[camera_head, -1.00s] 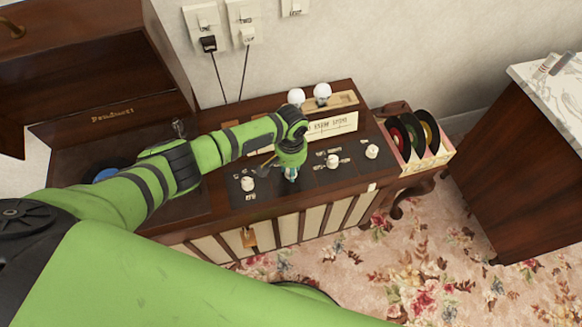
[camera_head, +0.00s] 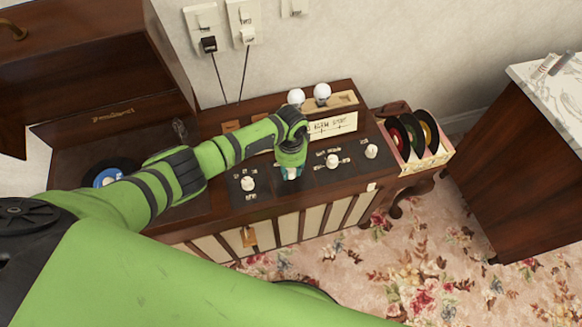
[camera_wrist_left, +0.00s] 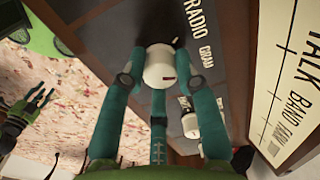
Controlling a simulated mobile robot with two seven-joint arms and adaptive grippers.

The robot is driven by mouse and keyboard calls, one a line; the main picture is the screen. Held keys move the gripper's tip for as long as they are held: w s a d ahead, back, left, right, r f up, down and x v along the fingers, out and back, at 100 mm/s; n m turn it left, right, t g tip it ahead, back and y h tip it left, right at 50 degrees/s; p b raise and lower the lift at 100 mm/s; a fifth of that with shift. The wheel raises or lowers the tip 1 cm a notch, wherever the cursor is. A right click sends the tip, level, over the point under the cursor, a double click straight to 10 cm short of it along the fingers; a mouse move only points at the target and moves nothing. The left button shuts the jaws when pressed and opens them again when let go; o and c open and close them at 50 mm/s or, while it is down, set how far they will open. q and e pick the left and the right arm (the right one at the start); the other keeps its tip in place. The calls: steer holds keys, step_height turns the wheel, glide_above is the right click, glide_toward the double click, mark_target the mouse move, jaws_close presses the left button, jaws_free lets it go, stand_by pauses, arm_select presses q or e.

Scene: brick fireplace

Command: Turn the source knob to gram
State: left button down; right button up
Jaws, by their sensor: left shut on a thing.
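The source knob (camera_wrist_left: 160,68) is white and round with a small red mark, in the left wrist view. The words RADIO (camera_wrist_left: 200,18) and GRAM (camera_wrist_left: 208,57) are printed on the dark panel beside it. My left gripper (camera_wrist_left: 160,75) is shut on this knob, its teal fingers around the sides. In the head view my left gripper (camera_head: 290,173) reaches down to the panel between two other white knobs and mostly hides the source knob. A green and dark claw, which seems to be my right gripper (camera_wrist_left: 32,108), shows small at the left of the wrist view; its opening is unclear.
Other white knobs stand at the left (camera_head: 248,184) and right (camera_head: 333,161) of my left gripper, with another farther right (camera_head: 371,151). Two white bulbs (camera_head: 322,91) stand behind the panel. A record rack (camera_head: 438,158) is at the right. A record (camera_head: 112,172) lies under my arm.

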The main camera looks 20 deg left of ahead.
mark_target(290, 170)
arm_select(q)
steer(key=shift+s+a+f+m, duration=0.15)
steer(key=shift+s+f+m, duration=0.05)
steer(key=shift+m, duration=0.4)
steer(key=c, duration=0.9)
jaws_free()
steer(key=shift+w+r, duration=0.1)
steer(key=shift+w+r, duration=0.1)
steer(key=shift+r, duration=0.15)
step_height(290, 170, up, 12)
steer(key=shift+f, duration=0.25)
